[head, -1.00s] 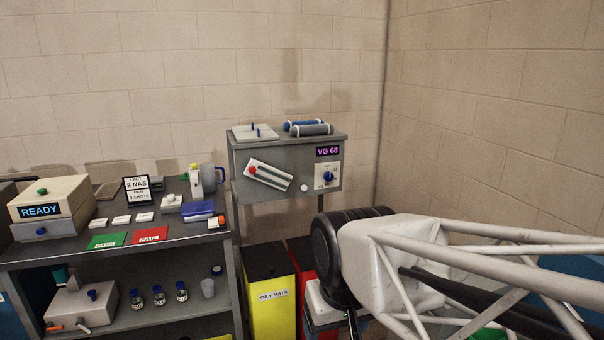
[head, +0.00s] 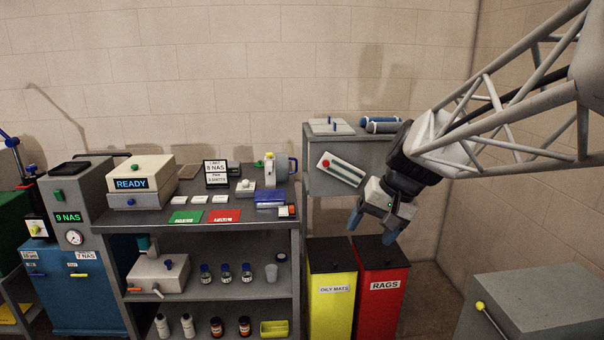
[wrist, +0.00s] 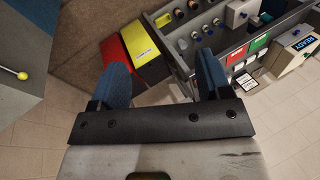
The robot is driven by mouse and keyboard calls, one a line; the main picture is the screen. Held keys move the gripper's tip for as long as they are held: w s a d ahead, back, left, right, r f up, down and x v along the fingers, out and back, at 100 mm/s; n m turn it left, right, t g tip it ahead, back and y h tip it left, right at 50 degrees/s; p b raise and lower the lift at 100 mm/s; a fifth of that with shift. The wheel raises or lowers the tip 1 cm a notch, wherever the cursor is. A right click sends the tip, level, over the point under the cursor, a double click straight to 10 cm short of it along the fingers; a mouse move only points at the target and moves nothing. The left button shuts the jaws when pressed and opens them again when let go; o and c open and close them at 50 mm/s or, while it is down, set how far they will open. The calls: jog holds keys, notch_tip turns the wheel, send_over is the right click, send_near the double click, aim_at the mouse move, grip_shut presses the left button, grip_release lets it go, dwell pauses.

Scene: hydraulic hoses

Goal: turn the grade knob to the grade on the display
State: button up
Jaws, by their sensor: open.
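The grey cabinet (head: 318,183) stands against the back wall, right of the bench. My gripper (head: 373,229) is open and empty, pointing down in front of the cabinet's right side, above the bins. In the wrist view, the two blue fingers of my gripper (wrist: 162,75) are spread wide with nothing between them. The knob is not seen there either.
Below my gripper stand a yellow OILY MATS bin (head: 332,290) and a red RAGS bin (head: 383,285). A crowded bench (head: 150,218) with a READY box (head: 140,182) is at the left. A grey box (head: 530,300) with a yellow-tipped lever is at the lower right.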

jog(key=w+d+f+m+t+y, duration=0.15)
jog(key=w+d, duration=0.35)
jog(key=w, duration=0.7)
jog(key=w+d+m+t+y, duration=0.1)
jog(key=w+d+y, duration=0.3)
jog(key=w, duration=0.8)
jog(key=w+d+f+m+t+y, duration=0.1)
jog(key=w+d, duration=0.5)
jog(key=w, duration=0.6)
jog(key=w+d+f+m+t, duration=0.1)
jog(key=w+d+f+t, duration=0.1)
jog(key=w+d+f, duration=0.2)
jog(key=w+d+f+m+t+y, duration=0.1)
jog(key=w+d+f+t, duration=0.2)
jog(key=w+d, duration=0.6)
jog(key=w+d+f+m+t+y, duration=0.1)
jog(key=w+d+f+t, duration=0.1)
jog(key=w+d+f, duration=0.5)
jog(key=d, duration=0.6)
jog(key=shift+w, duration=0.15)
jog(key=shift+d, duration=0.1)
jog(key=shift+w, duration=0.1)
jog(key=x, duration=0.7)
jog(key=shift+w+a, duration=0.2)
jog(key=shift+a, duration=0.1)
